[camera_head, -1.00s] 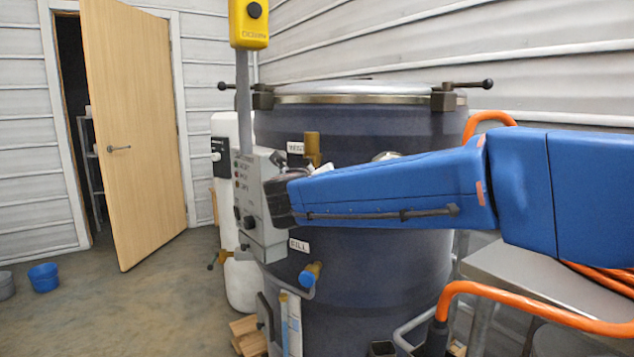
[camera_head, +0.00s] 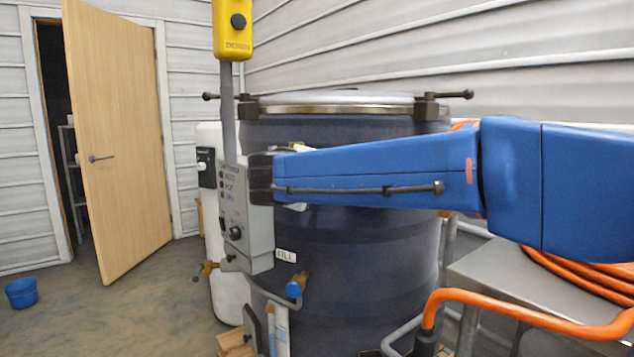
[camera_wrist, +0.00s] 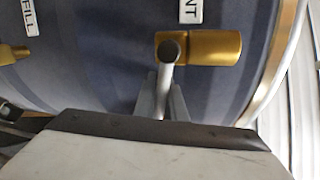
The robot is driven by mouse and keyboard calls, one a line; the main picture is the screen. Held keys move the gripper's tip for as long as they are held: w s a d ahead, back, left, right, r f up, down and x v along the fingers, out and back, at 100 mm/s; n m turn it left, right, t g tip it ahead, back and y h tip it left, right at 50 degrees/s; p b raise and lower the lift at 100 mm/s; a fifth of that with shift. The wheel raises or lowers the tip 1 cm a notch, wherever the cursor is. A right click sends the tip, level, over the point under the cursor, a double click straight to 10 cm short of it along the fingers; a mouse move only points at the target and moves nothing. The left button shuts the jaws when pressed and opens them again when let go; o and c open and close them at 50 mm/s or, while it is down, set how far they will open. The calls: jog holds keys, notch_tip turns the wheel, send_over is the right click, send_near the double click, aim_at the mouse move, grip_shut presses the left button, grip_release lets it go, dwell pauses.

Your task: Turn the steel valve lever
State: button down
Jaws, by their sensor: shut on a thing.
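The steel valve lever (camera_wrist: 168,78) shows in the wrist view as a thin grey bar running down from the dark hub of a brass valve body (camera_wrist: 212,48). My gripper (camera_wrist: 163,98) is shut on the lever, one grey finger on each side of it. A white label (camera_wrist: 190,10) ending in "NT" sits above the brass body. In the head view the lever and the valve are hidden behind my blue arm, whose dark end lies in front of the dark blue drum (camera_head: 350,250), close to the grey control box.
The grey control box (camera_head: 247,220) and its post with a yellow box (camera_head: 233,28) stand just left of my arm's end. A blue-capped fitting (camera_head: 296,286) is below.

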jog(key=shift+r+n, duration=0.15)
jog(key=shift+n, duration=0.25)
jog(key=c, duration=1.8)
grip_release()
jog(key=v, duration=1.7)
jog(key=shift+s+a, duration=0.2)
